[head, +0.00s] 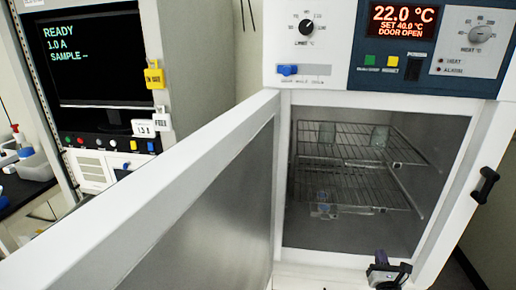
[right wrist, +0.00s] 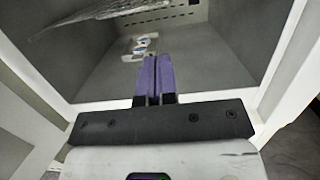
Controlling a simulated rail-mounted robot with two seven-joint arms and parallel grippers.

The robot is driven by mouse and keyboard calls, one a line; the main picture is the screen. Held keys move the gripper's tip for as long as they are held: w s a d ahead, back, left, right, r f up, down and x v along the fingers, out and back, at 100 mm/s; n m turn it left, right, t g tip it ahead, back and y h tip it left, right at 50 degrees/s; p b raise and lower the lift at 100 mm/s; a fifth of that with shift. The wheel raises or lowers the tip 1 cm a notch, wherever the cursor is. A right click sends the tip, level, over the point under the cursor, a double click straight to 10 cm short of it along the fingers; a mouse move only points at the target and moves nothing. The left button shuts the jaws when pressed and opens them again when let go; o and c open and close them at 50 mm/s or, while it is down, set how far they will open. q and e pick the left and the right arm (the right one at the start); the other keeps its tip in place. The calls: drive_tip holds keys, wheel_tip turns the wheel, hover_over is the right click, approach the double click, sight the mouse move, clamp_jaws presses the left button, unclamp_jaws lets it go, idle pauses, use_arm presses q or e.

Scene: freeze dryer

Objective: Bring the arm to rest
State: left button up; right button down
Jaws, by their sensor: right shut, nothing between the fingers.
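My right gripper (head: 380,262) is low at the front opening of the chamber in the head view. In the right wrist view its purple fingers (right wrist: 154,75) are together with nothing between them, pointing into the chamber (right wrist: 195,75). Its arm is mostly out of the head view. My left gripper is not in view. The dryer door (head: 215,205) stands wide open to the left. The chamber holds wire shelves (head: 345,145) with clear glassware (head: 379,136) on the upper one.
A small clear holder with blue-topped items (head: 323,210) sits low in the chamber; it also shows beyond my fingertips in the wrist view (right wrist: 140,46). The red display (head: 402,20) reads 22.0 °C, set 40.0 °C, door open. A black-screened instrument (head: 98,58) stands at left.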

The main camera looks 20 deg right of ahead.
drive_tip(key=s+a+r+m+g+y, duration=0.15)
drive_tip(key=a+m+g+y, duration=0.35)
drive_tip(key=a+m, duration=0.85)
drive_tip(key=s+a+m+g+y, duration=0.2)
drive_tip(key=a+m+y, duration=0.5)
drive_tip(key=m, duration=1.3)
drive_tip(key=s+a+f+n+g+h+p, duration=0.1)
drive_tip(key=s+a+n+g+p, duration=0.2)
drive_tip(key=s, duration=0.8)
drive_tip(key=s+a+f+g+h+p, duration=0.1)
drive_tip(key=s+a+f+g+p, duration=0.3)
drive_tip(key=s, duration=0.6)
drive_tip(key=s+a+r+n+h+p, duration=0.15)
drive_tip(key=s+a, duration=0.35)
drive_tip(key=s, duration=0.6)
wheel_tip(320, 180, up, 37)
drive_tip(key=p, duration=3.8)
drive_tip(key=shift+w+f, duration=0.15)
